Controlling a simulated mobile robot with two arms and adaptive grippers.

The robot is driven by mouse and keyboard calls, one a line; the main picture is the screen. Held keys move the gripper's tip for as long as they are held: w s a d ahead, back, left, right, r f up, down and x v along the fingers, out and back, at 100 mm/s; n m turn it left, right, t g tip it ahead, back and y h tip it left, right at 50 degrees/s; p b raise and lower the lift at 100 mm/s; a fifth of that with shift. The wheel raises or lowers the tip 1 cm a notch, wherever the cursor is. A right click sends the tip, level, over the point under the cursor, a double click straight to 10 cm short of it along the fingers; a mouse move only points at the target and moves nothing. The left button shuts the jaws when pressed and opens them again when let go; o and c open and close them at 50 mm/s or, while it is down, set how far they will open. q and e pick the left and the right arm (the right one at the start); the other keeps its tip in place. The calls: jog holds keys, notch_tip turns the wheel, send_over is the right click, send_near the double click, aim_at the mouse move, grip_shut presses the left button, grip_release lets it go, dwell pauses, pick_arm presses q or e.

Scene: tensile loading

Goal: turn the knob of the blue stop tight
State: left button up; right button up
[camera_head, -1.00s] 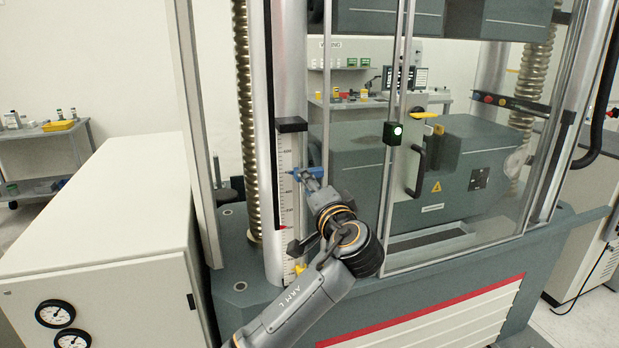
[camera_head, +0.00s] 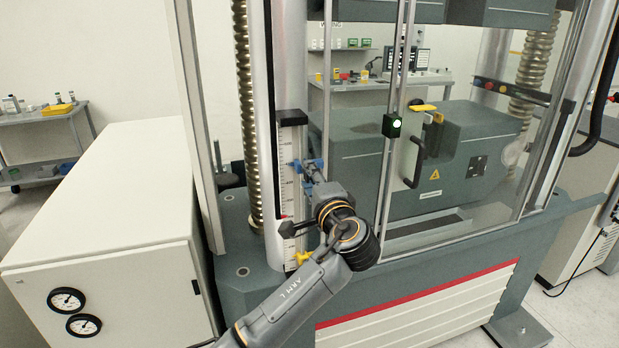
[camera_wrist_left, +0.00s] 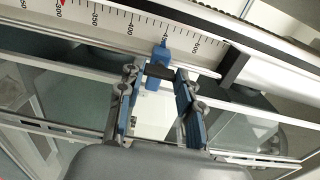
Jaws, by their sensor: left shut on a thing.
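The blue stop (camera_wrist_left: 163,51) sits at the white scale, with its black knob (camera_wrist_left: 159,72) facing my left gripper in the left wrist view. My left gripper (camera_wrist_left: 157,76) has one finger on each side of the knob and is shut on it. In the head view my left gripper (camera_head: 311,170) reaches the scale's upper half from the right. There the blue stop (camera_head: 295,165) shows only as a small blue piece at the scale, partly hidden by the blue-padded fingers. My right gripper is not in view.
The scale (camera_head: 289,188) runs up a silver column, with a black block (camera_head: 292,117) above the blue stop. A red pointer (camera_head: 284,218) and a yellow part (camera_head: 303,258) are below. A glass door with a dark handle (camera_head: 415,163) stands close to the right.

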pick_arm(q)
jog(key=o, duration=1.1)
jog(key=shift+o, duration=0.2)
jog(key=v, duration=1.2)
